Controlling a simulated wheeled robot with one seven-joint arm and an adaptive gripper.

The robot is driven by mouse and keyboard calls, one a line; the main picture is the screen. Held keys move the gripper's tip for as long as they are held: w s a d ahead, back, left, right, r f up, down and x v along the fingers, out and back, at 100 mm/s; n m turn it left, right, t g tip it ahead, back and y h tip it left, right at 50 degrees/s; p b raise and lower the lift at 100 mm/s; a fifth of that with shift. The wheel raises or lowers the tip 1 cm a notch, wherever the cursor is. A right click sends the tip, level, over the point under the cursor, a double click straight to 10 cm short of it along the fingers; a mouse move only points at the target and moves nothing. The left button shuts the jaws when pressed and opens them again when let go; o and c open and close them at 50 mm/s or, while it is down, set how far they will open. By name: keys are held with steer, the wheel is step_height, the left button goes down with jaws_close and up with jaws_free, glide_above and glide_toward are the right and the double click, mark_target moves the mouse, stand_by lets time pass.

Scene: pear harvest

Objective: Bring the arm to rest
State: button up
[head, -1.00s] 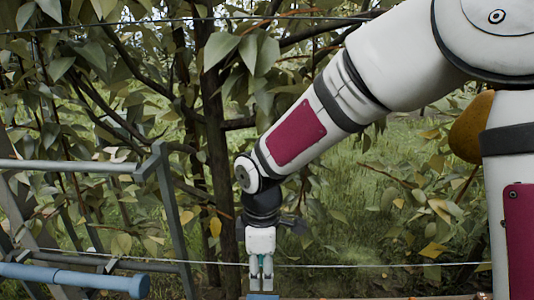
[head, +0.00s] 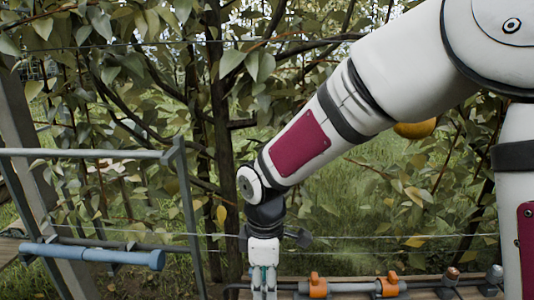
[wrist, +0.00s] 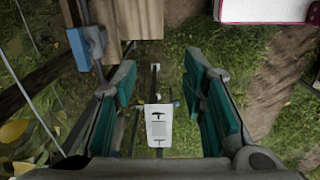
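My arm reaches across the right of the head view and bends down at the wrist. My gripper (head: 264,292) points downward at the bottom edge, its tips cut off or nearly so. In the wrist view my gripper (wrist: 160,78) has its two green-padded fingers well apart, with nothing held between them. A white labelled plate (wrist: 158,122) shows in the gap, seemingly farther away. A yellow-orange pear (head: 415,130) hangs behind my arm, partly hidden by it.
A grey metal frame (head: 185,215) with a blue bar (head: 95,254) stands at left. Thin wires cross before the leafy tree. An orange-clamped pipe (head: 350,287) lies low at right. The wrist view shows a wooden board (wrist: 125,20) and a pink-and-white box (wrist: 265,10) over grass.

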steer(key=s+d+r+m+t+h+p, duration=0.1)
steer(key=s+d+r+m, duration=0.3)
steer(key=d+r, duration=0.3)
steer(key=s+d+r+m+t+p, duration=0.1)
steer(key=s+d+r+m+p, duration=0.1)
steer(key=s+d+r+m, duration=0.5)
steer(key=s+d+r+m+t+p, duration=0.1)
steer(key=s+d+r+m, duration=0.1)
steer(key=s, duration=0.3)
steer(key=s+d+r+m+t+y+p, duration=0.1)
steer(key=s+d+r+m, duration=0.2)
steer(key=s+r+m, duration=0.1)
steer(key=shift+s+d, duration=0.25)
steer(key=shift+s, duration=0.55)
steer(key=shift+r, duration=0.1)
